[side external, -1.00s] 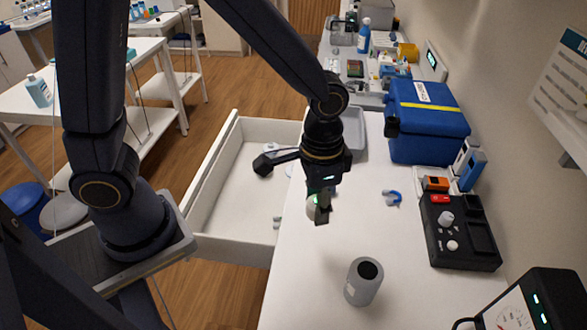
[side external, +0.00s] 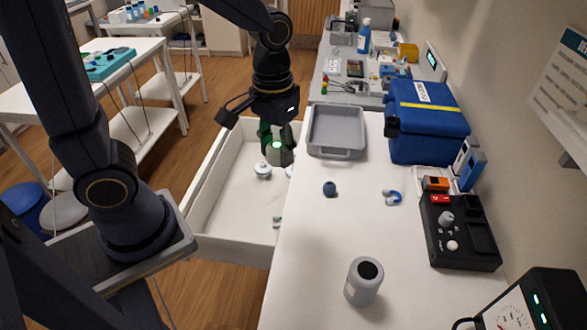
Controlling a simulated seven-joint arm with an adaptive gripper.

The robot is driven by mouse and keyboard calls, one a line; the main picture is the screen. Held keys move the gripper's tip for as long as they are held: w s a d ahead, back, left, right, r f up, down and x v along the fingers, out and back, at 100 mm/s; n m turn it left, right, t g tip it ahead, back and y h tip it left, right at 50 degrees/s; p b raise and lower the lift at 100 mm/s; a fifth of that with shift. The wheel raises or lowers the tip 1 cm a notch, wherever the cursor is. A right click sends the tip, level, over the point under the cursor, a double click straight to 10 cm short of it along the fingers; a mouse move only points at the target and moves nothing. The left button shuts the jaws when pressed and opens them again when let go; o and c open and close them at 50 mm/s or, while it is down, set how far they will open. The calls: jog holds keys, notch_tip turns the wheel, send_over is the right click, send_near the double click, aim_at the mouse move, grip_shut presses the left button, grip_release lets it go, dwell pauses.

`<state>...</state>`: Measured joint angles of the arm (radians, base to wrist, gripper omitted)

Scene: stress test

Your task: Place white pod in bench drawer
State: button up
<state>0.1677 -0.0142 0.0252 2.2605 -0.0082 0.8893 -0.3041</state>
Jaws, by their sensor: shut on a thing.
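My gripper (side external: 277,143) is over the far right part of the open bench drawer (side external: 228,225), near the bench edge. It points down and is shut on a pale pod (side external: 277,156), which shows between the dark green-lit fingers. The fingers hide much of the pod. I cannot tell how far it is above the drawer floor. The drawer is white and pulled out to the left of the bench. Inside it, a small white lidded item (side external: 262,170) lies just below and left of the gripper, and a small greyish item (side external: 277,222) lies near the front.
A grey tray (side external: 337,153) stands on the bench right of the gripper. A dark blue ball-like item (side external: 329,188), a blue-white clip (side external: 391,197) and a grey cylinder (side external: 364,281) are on the bench top (side external: 320,245). A blue case (side external: 428,122) stands behind. The drawer's middle is mostly clear.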

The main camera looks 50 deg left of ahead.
jog(key=s+a+n, duration=0.4)
jog(key=a+n, duration=0.5)
jog(key=a, duration=0.3)
send_over(249, 233)
notch_tip(249, 233, down, 30)
jog(key=shift+f, duration=2.55)
jog(key=shift+f, duration=0.15)
jog(key=o, duration=1)
